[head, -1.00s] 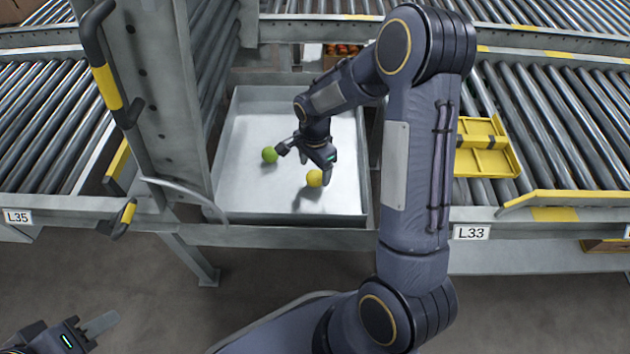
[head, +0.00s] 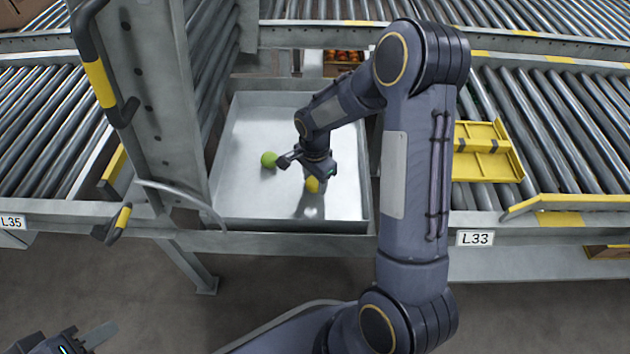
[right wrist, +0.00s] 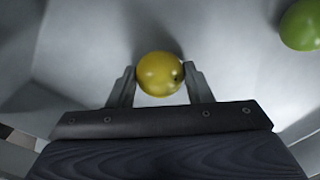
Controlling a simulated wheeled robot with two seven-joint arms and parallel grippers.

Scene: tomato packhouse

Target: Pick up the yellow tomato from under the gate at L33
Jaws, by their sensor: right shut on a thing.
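The yellow tomato (head: 312,184) is in the grey metal tray (head: 240,200) in the head view, partly hidden by my right gripper (head: 314,180). In the right wrist view the yellow tomato (right wrist: 160,73) sits between the two fingertips of my right gripper (right wrist: 160,84), which are shut on it. I cannot tell whether it is clear of the tray floor. The raised gate (head: 145,100) stands upright at the tray's left side. The L33 label (head: 475,239) is on the front rail to the right. My left gripper (head: 80,342) is at the bottom left, partly cut off, away from the tray.
A green tomato (head: 268,159) lies in the tray left of my right gripper; it also shows in the right wrist view (right wrist: 302,25). A yellow flap (head: 487,152) lies on the right rollers. A box of red tomatoes (head: 345,58) is behind. The tray's front part is clear.

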